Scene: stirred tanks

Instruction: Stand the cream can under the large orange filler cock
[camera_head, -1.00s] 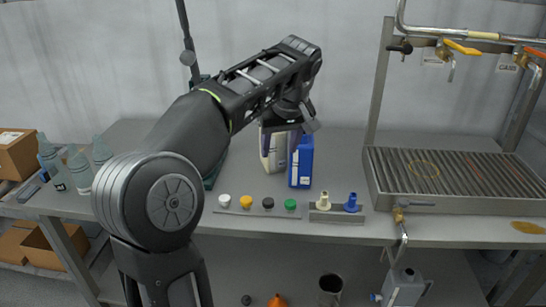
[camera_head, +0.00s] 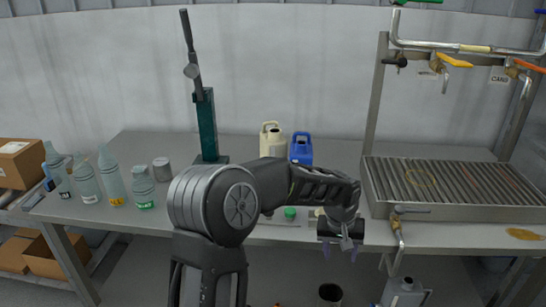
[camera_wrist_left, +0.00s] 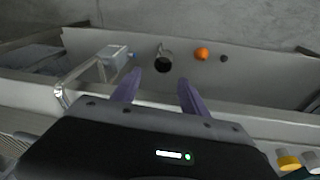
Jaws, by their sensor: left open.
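The cream can (camera_head: 272,139) stands upright on the bench, left of the blue can (camera_head: 301,149). The orange-handled filler cock (camera_head: 528,66) hangs from the pipe at the far right, beside a CANS sign, above the slatted drip tray (camera_head: 455,185). My left gripper (camera_head: 340,253) is at the bench's front edge, pointing down, in front of and away from both cans. Its two purple fingers are apart and empty in the left wrist view (camera_wrist_left: 160,90). My right gripper is not in view.
A yellow-handled cock (camera_head: 455,61) hangs left of the orange one. A brass drain valve (camera_head: 397,220) juts from the tray's front. Bottles (camera_head: 112,180), a grey tin (camera_head: 162,169) and a green stand (camera_head: 206,125) are left. The bench behind the cans is clear.

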